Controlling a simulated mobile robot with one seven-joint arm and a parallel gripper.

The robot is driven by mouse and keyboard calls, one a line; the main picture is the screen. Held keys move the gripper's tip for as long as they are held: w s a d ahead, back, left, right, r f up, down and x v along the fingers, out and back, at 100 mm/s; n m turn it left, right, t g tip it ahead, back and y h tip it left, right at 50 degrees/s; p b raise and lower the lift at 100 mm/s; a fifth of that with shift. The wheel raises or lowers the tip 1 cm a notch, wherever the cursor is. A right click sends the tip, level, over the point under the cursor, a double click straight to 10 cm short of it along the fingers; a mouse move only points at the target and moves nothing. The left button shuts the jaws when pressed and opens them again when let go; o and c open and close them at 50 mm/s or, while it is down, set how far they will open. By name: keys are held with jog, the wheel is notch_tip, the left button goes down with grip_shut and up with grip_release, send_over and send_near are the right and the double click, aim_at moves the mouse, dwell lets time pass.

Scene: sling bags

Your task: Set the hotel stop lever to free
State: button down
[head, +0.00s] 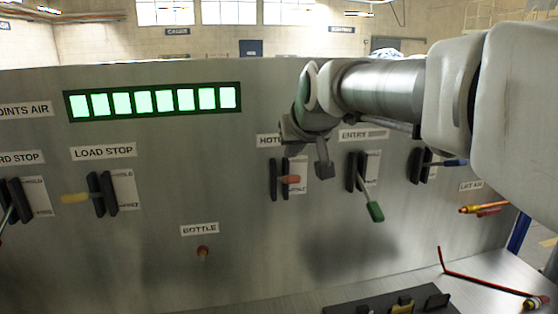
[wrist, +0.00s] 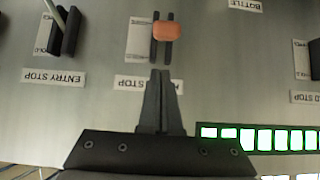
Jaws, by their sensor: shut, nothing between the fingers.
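The hotel stop lever has an orange knob (head: 290,179) and stands out from a dark slotted bracket on the grey panel, under a label that my arm partly covers. In the wrist view, which is upside down, the orange knob (wrist: 167,31) sits between two dark bars, with a white placard beside it. My gripper (head: 323,170) is shut and empty, just right of the knob in the head view. In the wrist view its closed fingertips (wrist: 160,75) point at the lever and appear apart from the knob. The placard's words are too small to read.
The load stop lever with a yellow knob (head: 75,198) is left. A bottle knob (head: 203,252) sits lower. Lit green indicators (head: 150,101) are above.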

aim_at(286, 179)
jog(key=shift+s+d+f, duration=0.1)
jog(key=shift+s+f, duration=0.55)
jog(key=shift+f, duration=0.05)
jog(key=shift+s+f, duration=0.15)
jog(key=shift+f, duration=0.3)
jog(key=shift+f+b, duration=0.2)
jog(key=shift+b, duration=0.15)
jog(key=shift+s+d+f+t+b, duration=0.1)
jog(key=shift+s+f+t+b, duration=0.15)
jog(key=shift+b, duration=0.5)
